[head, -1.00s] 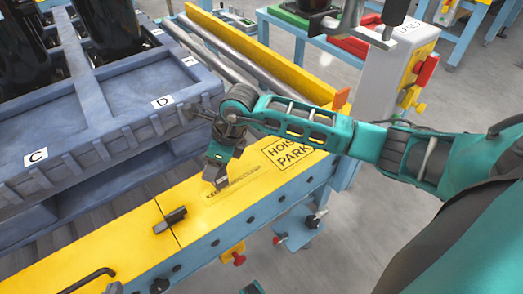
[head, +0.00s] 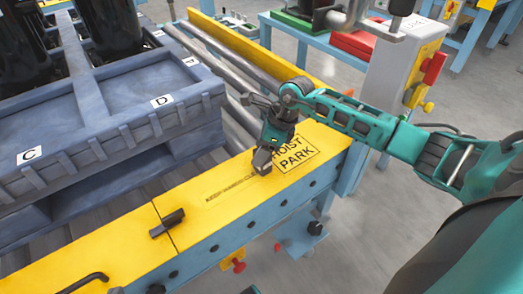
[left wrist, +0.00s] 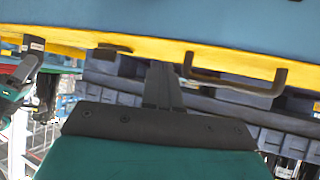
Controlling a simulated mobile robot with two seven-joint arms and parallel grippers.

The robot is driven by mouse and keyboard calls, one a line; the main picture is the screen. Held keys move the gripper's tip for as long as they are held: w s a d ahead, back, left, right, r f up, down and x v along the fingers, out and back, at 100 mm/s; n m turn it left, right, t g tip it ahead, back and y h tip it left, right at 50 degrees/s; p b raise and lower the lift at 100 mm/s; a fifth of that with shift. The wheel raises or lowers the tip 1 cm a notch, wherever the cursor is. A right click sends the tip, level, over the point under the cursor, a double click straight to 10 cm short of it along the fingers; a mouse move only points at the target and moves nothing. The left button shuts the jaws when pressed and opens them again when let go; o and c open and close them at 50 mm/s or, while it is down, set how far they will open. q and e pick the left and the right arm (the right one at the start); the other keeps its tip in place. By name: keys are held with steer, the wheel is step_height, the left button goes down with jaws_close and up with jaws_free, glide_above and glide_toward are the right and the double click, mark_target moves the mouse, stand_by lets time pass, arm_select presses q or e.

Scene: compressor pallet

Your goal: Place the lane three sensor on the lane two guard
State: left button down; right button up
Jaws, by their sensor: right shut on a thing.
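My right gripper (head: 263,160) is low over the yellow-topped blue beam (head: 122,252), beside the "HOIST PARK" marking, and is shut on a small dark grey part. That part is mostly hidden by the fingers, so I cannot tell whether it is the lane three sensor or whether it touches the beam. In the left wrist view, my left gripper's fingers (left wrist: 161,84) are together with nothing visible between them. My left gripper's fingers do not show in the head view. No lane two or lane three label is readable, so I cannot single out the lane two guard.
A black latch-like piece (head: 167,223) and a bent black handle (head: 84,283) are on the beam's yellow top. A blue-grey pallet (head: 110,120) with C and D labels stands behind. A white post (head: 398,65) with red and yellow fittings stands at the right.

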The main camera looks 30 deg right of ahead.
steer(key=shift+r, duration=0.1)
arm_select(q)
steer(key=shift+w+d+r, duration=0.1)
steer(key=shift+w+r, duration=0.05)
steer(key=shift+r, duration=0.1)
arm_select(e)
steer(key=o, duration=1.1)
arm_select(q)
steer(key=shift+r, duration=0.1)
arm_select(e)
steer(key=shift+o, duration=0.2)
